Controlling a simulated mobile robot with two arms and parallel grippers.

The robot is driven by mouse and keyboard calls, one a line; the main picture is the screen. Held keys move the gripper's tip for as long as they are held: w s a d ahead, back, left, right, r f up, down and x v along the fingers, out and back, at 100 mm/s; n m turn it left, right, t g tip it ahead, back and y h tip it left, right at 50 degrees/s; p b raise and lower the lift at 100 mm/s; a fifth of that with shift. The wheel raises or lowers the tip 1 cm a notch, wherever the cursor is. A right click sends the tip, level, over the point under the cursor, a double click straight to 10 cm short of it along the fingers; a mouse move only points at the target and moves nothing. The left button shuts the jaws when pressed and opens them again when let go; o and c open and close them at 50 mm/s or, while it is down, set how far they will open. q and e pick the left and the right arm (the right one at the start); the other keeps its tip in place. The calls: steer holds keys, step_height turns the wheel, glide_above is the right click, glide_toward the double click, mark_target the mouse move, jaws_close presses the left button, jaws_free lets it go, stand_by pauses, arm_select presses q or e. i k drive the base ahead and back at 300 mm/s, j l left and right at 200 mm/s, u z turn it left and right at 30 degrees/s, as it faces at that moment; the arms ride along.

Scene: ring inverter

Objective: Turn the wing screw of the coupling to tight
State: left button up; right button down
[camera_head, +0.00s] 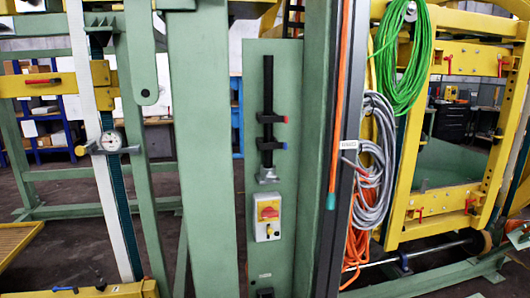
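I cannot tell for sure which part is the coupling or its wing screw. A round white dial (110,141) with dark wing-like arms on both sides sits on the pale vertical bar at the left. A black vertical rod with dark clamps (268,118) is on the green panel in the middle; its clamps have small blue and red ends. Neither of my grippers shows in the head view.
A yellow switch box with a red knob (267,217) is on the green panel (256,85). Green (408,60), grey (374,165) and orange (357,240) cables hang right of the post. Yellow frames stand at both sides. Dark floor shows at the lower left.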

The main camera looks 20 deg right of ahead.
mark_target(270, 174)
steer(key=i+j+z, duration=0.1)
steer(key=i+z, duration=0.15)
steer(key=i+j+u, duration=0.1)
steer(key=i, duration=0.2)
steer(key=i+j+u, duration=0.1)
steer(key=i+j+z, duration=0.4)
steer(key=z, duration=0.15)
steer(key=j, duration=0.1)
